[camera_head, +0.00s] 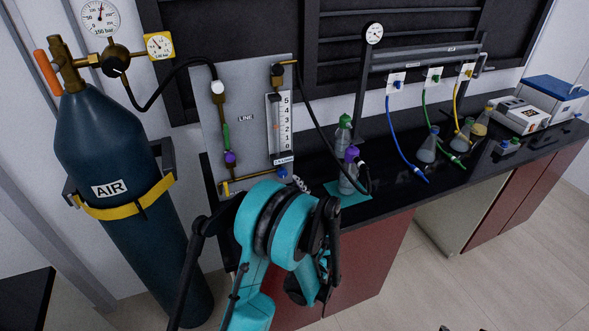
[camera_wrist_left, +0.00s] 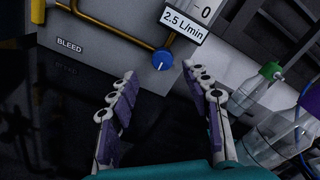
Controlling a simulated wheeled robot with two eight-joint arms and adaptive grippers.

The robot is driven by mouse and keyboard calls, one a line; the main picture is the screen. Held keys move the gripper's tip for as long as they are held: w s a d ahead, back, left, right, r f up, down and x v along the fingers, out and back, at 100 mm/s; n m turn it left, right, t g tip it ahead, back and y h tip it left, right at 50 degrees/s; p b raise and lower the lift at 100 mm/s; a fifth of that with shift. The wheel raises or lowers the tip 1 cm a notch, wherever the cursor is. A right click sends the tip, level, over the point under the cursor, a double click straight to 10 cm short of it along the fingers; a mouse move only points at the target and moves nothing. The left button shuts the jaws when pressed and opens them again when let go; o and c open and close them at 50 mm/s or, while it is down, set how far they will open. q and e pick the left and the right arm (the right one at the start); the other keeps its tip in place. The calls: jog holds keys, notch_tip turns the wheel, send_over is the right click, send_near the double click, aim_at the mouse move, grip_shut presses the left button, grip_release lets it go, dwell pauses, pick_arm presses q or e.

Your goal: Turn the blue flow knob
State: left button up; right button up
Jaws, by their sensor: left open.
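The blue flow knob (camera_wrist_left: 162,60) sits on the grey panel under a "2.5 L/min" label (camera_wrist_left: 184,25). It has a white pointer line. In the head view the knob (camera_head: 282,173) shows below the flow tube (camera_head: 279,125), just past my left arm. My left gripper (camera_wrist_left: 158,71) is open and empty. Its two purple-padded fingers point at the panel, one on each side of the knob's line, and look short of it. In the head view my arm mostly hides this gripper. My right gripper is not in view.
A purple-capped bottle (camera_head: 348,172) and a green-capped bottle (camera_head: 343,133) stand right of the panel; bottles also show close beside the right finger in the wrist view. An air cylinder (camera_head: 110,150) stands left. Black hoses hang near the panel.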

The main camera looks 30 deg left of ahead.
aim_at(283, 175)
pick_arm(q)
jog(key=shift+w+a, duration=0.35)
jog(key=shift+w, duration=0.15)
jog(key=b+x, duration=0.1)
jog(key=x, duration=0.5)
jog(key=shift+w+a, duration=0.2)
grip_shut()
